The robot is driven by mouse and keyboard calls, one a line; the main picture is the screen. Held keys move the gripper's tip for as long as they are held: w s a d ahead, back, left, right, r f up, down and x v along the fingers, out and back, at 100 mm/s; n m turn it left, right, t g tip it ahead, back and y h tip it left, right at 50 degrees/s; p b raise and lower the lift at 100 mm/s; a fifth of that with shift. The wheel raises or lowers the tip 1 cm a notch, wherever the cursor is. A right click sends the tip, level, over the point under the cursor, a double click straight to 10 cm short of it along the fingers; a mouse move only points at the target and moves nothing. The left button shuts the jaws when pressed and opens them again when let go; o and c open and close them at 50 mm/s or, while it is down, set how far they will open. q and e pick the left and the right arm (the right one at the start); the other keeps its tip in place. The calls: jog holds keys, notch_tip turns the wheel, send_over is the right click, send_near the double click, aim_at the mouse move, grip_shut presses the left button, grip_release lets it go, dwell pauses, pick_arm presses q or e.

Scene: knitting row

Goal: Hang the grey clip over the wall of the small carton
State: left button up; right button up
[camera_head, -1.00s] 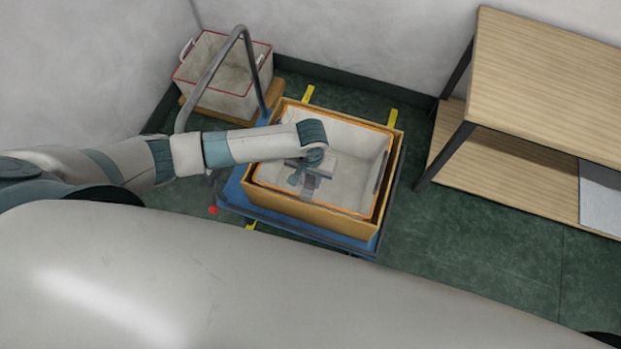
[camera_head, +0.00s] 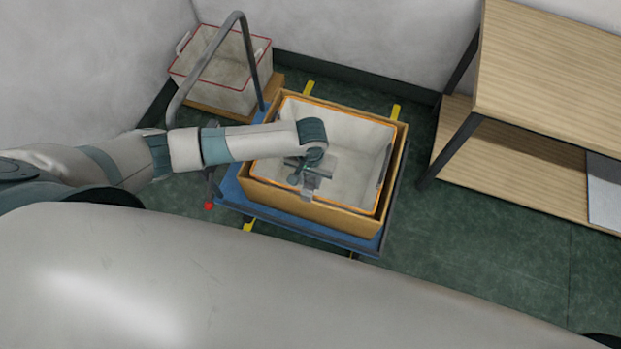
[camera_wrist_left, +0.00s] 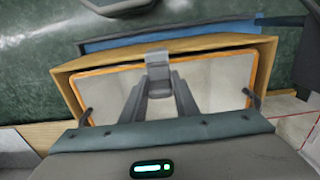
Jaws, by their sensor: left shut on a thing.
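The small carton (camera_head: 338,217) is a tan box on a blue cart, with a pale liner (camera_head: 352,150) inside that has an orange rim. My left gripper (camera_head: 309,178) is over the carton's opening, near its front wall. It is shut on the grey clip (camera_head: 307,194), which shows at that wall in the head view. In the left wrist view the clip (camera_wrist_left: 158,72) stands between my two fingers and its end overlaps the rim of the carton (camera_wrist_left: 205,45). Whether it touches or straddles the wall cannot be told. My right gripper is not in view.
The blue cart (camera_head: 232,190) has a grey tube handle (camera_head: 212,58) at its left. A white bin with a red rim (camera_head: 228,70) stands behind it. A wooden shelf unit (camera_head: 545,75) is at the right. Green floor (camera_head: 450,235) is clear between cart and shelf.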

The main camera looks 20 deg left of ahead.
aim_at(310, 183)
pick_arm(q)
jog(key=shift+f+b, duration=1.7)
jog(key=shift+b, duration=0.2)
jog(key=shift+f, duration=0.75)
jog(key=o, duration=1.1)
jog(key=shift+r, duration=0.1)
notch_tip(310, 183, up, 17)
jog(key=shift+r+b, duration=0.1)
jog(key=shift+b, duration=0.6)
